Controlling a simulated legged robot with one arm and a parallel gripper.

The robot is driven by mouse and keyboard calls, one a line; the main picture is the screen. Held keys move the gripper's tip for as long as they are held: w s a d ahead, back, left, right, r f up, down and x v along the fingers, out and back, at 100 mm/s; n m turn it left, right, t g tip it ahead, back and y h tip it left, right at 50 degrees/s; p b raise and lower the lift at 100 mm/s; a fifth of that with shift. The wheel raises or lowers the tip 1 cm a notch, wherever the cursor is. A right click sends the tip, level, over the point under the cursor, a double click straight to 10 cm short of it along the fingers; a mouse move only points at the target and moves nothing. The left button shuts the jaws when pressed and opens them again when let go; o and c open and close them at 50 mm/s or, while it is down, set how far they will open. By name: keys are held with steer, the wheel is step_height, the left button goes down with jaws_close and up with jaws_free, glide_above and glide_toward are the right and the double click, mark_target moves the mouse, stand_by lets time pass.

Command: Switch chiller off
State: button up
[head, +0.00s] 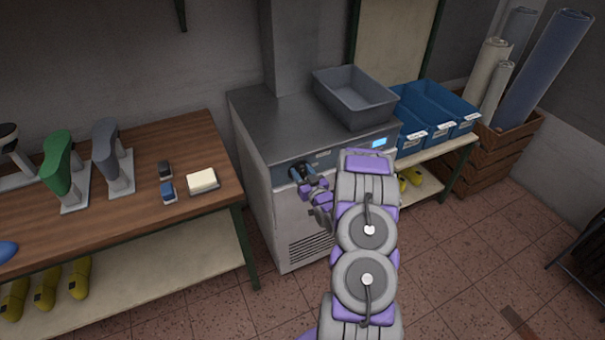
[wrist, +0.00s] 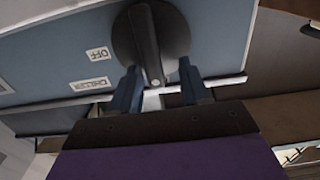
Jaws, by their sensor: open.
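The chiller (head: 266,163) is a steel cabinet against the wall, with a blue control strip and a lit display (head: 379,143) along its upper front. In the wrist view a round dark knob (wrist: 176,32) with a raised bar handle sits on the blue panel (wrist: 60,50). A pale mark shows at the bar's near end. An upside-down OFF label (wrist: 98,54) and a second, hard-to-read label (wrist: 90,84) are left of the knob. My gripper (wrist: 160,84) is open, its fingertips on either side of the bar's near end; contact is unclear.
A grey bin (head: 338,101) stands on the chiller. Blue bins (head: 434,90) are on a shelf at right, beside a wooden crate (head: 505,155) of rolls. A wooden workbench (head: 120,215) with lasts stands at left. Open tiled floor lies in front.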

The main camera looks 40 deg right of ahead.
steer(key=shift+d+f, duration=0.15)
steer(key=shift+d, duration=0.3)
steer(key=c, duration=0.4)
steer(key=shift+a, duration=0.15)
jaws_close()
steer(key=shift+m+p, duration=0.3)
steer(key=shift+p, duration=0.05)
steer(key=shift+s+d+f+m+p, duration=0.15)
steer(key=shift+d+f+m+p, duration=0.6)
steer(key=shift+m, duration=2.2)
steer(key=shift+s+d+f+m+p, duration=0.15)
steer(key=shift+m+p, duration=1.05)
steer(key=shift+m, duration=1.7)
steer(key=shift+s+d+f+m+p, duration=0.15)
steer(key=shift+d+f+m+p, duration=0.55)
steer(key=shift+m, duration=2.25)
steer(key=shift+a+r+p, duration=0.25)
steer(key=shift+r+p, duration=0.05)
